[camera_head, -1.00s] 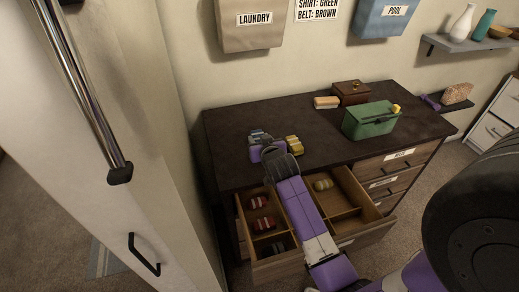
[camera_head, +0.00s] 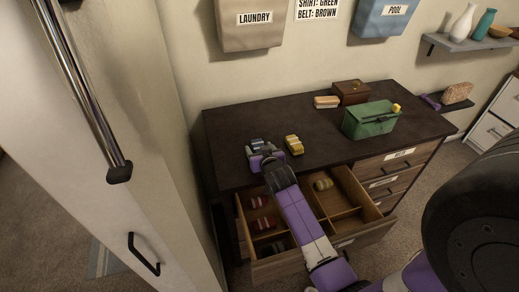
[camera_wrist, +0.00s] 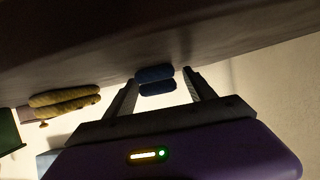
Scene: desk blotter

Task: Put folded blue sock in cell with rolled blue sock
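The folded blue sock (camera_head: 256,143) lies on the dark dresser top near its front left. It shows as two dark blue layers in the wrist view (camera_wrist: 156,80). My gripper (camera_head: 258,151) is low over the front edge of the top, just in front of this sock. In the wrist view my gripper (camera_wrist: 160,78) has its fingers apart, one on each side of the sock, with a gap visible at the right finger. The open drawer (camera_head: 276,268) below has divided cells. A dark, bluish roll (camera_head: 278,246) sits in its front left cell, partly hidden by my arm.
A folded yellow sock (camera_head: 294,145) lies right of the blue one. Reddish rolls (camera_head: 258,202) and an olive roll (camera_head: 323,184) lie in other cells. A green box (camera_head: 370,121), a brown box (camera_head: 351,92) and a tan block (camera_head: 326,102) stand farther right.

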